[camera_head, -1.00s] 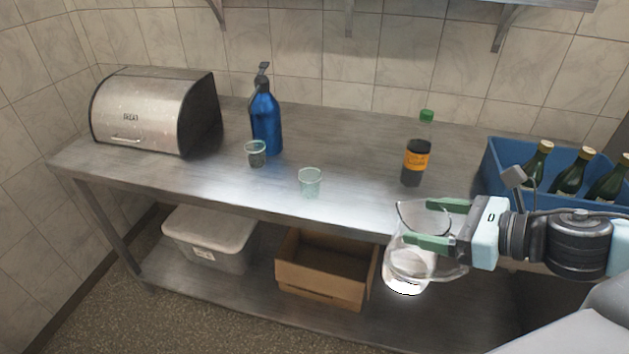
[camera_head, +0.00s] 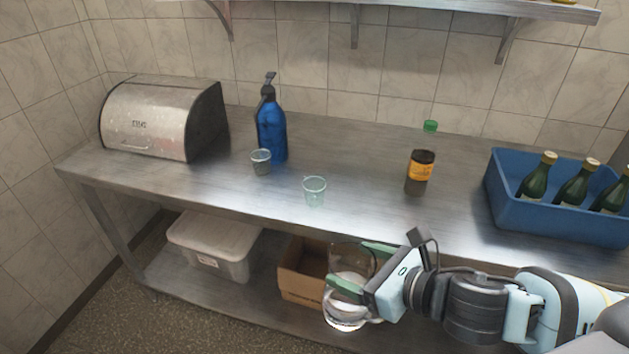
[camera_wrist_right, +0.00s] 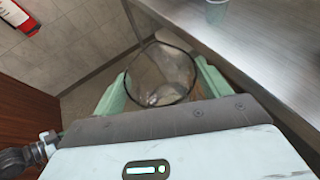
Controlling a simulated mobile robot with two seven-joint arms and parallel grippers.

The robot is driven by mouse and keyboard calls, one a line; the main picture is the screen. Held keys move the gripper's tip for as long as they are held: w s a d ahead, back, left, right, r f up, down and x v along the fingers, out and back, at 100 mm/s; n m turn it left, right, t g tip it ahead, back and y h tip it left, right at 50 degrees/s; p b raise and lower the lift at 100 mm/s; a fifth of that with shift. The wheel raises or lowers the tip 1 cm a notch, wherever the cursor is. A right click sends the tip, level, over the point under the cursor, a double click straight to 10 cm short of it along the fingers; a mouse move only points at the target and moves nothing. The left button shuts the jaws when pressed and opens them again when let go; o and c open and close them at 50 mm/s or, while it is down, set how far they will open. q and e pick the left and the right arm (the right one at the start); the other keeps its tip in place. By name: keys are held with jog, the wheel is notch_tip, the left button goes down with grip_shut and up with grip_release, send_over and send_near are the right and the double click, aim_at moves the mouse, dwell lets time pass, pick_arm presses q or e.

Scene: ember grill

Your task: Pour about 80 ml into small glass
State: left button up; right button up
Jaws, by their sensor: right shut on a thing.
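My right gripper (camera_head: 358,268) is shut on a clear glass jug (camera_head: 347,316), held in front of the table's front edge, below the tabletop in the picture. The jug looks upright, with what seems clear liquid low inside. In the right wrist view the jug's round rim (camera_wrist_right: 160,75) sits between the green fingers (camera_wrist_right: 162,88). Two small glasses stand on the table: a clear greenish one (camera_head: 314,191) near the front edge and a greyer one (camera_head: 261,162) behind it to the left. I cannot tell which is meant. My left gripper is not in view.
A lidded tub (camera_head: 215,245) and a cardboard box (camera_head: 297,280) are below.

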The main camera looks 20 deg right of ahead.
jog(key=shift+a+f+m+t+h, duration=0.5)
jog(key=shift+f+m+h, duration=0.1)
jog(key=s+d+f+m+t+h, duration=0.1)
jog(key=s+d+f+m+h, duration=0.1)
jog(key=d+f+m+h, duration=0.3)
jog(key=shift+s+f+h, duration=0.25)
jog(key=shift+f+h, duration=0.15)
jog(key=shift+f, duration=0.3)
jog(key=shift+d, duration=0.1)
